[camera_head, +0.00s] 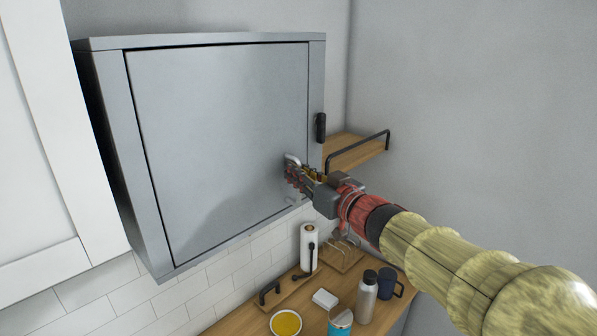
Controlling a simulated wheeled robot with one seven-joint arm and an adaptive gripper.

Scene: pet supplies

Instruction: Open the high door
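The high door (215,120) is the flat grey metal front of a wall cabinet (140,160). It sits flush in its frame and looks shut. A pale metal handle (292,158) is at the lower right part of the door. Its top end shows, and its middle is hidden behind my gripper. My gripper (295,176) is at the handle, its fingers overlapping it in the picture. I cannot tell whether the fingers touch the handle or are closed around it. A small black fitting (320,127) is on the right side of the cabinet frame.
A wooden shelf (355,151) with a black rail is right of the cabinet. Below, a wooden counter (250,322) holds a paper roll (308,247), a steel bottle (367,298), a dark mug (389,284), a blue can (340,322) and a yellow-filled bowl (286,323). A white cupboard (35,140) stands left.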

